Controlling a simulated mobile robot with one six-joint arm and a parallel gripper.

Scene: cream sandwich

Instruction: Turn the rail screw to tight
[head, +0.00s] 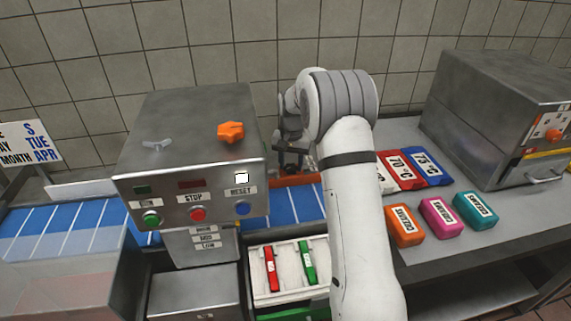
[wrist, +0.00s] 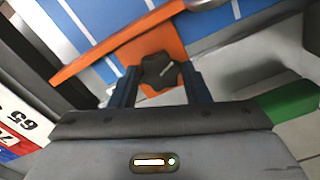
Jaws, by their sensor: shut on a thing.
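The rail screw is a dark lobed knob (wrist: 160,70) on an orange rail (wrist: 108,58) in the wrist view. A small pale mark shows on its top, too small to read. My gripper (wrist: 160,77) has one finger on each side of the knob and is shut on it. In the head view my gripper (head: 290,158) reaches down behind the machine's right side, just above the orange rail (head: 298,180). The knob is hard to make out there, and my arm covers part of the rail.
A metal control box (head: 185,110) with an orange knob (head: 230,132) stands close on the left. A blue belt (head: 285,208) runs beneath the rail. A white tray (head: 262,292) holds red and green tools. Coloured blocks (head: 438,217) and another machine (head: 500,110) are right.

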